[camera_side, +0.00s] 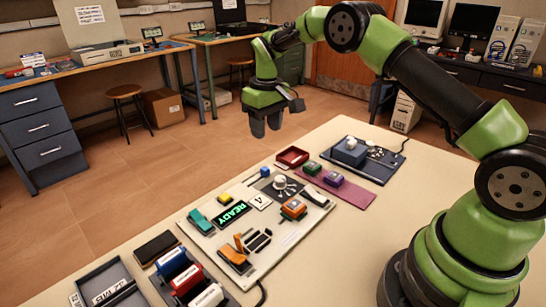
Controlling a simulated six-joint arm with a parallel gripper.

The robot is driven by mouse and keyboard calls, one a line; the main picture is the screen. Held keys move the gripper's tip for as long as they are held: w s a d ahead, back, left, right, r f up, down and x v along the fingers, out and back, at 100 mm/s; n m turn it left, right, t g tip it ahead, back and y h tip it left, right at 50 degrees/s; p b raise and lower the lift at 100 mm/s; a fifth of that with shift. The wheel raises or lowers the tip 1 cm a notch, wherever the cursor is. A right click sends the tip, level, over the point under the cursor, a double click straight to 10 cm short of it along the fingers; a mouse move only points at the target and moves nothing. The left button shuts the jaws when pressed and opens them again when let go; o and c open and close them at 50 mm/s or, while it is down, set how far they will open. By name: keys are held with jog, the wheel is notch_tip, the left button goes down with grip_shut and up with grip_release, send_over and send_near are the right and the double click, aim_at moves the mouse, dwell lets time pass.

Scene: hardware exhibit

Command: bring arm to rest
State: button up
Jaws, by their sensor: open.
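My gripper (265,124) hangs from the end of my green and black arm, pointing down beyond the far edge of the cream table (330,245). Its dark fingers are open, and I see nothing between them. It is raised and apart from everything on the table. Below and in front of it is a pale board (285,233) with a lit "READY" display (231,214), a round knob (280,182) and several coloured parts.
A dark blue tray (375,170) and a purple mat (350,192) lie right of the board. A small red tray (292,157) sits near the far edge. Coloured blocks (187,280) and a grey tray (98,281) are front left. The tabletop before my base is clear.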

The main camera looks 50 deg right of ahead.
jog(key=s+a+r+m+t, duration=0.1)
jog(key=s+a+r+t, duration=0.15)
jog(key=s+r, duration=0.45)
jog(key=s+a+r+m+t, duration=0.1)
jog(key=s+a+r, duration=0.25)
jog(key=r, duration=0.75)
jog(key=s+a+m+t+y, duration=0.1)
jog(key=s, duration=0.8)
jog(key=s+a+t+y, duration=0.1)
jog(key=s+t, duration=0.1)
jog(key=s, duration=0.7)
jog(key=shift+a+m, duration=0.4)
